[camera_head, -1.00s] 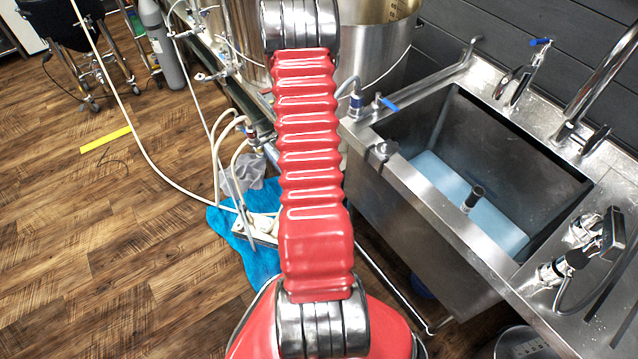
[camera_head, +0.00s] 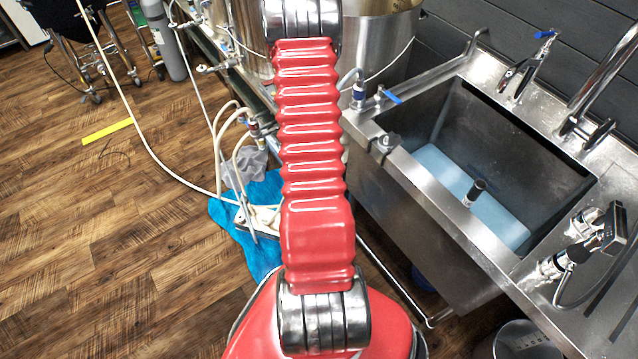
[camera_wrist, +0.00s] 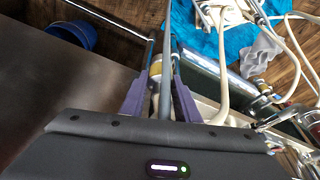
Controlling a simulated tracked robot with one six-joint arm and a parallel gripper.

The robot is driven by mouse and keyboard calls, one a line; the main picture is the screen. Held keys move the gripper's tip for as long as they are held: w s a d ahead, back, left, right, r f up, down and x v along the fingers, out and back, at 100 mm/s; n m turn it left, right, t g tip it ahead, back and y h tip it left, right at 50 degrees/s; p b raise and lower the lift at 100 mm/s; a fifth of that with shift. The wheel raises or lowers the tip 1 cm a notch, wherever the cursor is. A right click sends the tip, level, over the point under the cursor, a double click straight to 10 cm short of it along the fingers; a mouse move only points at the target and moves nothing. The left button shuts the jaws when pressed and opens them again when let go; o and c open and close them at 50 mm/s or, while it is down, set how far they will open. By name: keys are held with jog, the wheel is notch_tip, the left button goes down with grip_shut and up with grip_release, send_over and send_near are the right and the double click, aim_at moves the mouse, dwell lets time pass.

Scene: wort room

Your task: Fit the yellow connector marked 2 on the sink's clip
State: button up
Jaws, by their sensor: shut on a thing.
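My gripper (camera_wrist: 160,96) shows in the wrist view as two purple fingers, shut on a slim grey piece with a pale yellow part (camera_wrist: 155,76). This looks like the yellow connector, but no number can be read. In the head view my red arm hides the gripper and what it holds. The steel sink (camera_head: 440,215) is on the right. Another yellowish ring (camera_wrist: 264,100) shows on a fitting right of the fingers.
Steel kettles (camera_head: 375,45) stand behind. Pale hoses and a blue cloth (camera_head: 262,262) lie on the floor left of the arm. The wooden floor further left is mostly clear.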

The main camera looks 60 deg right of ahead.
jog(key=shift+r, duration=2.15)
jog(key=shift+w, duration=0.1)
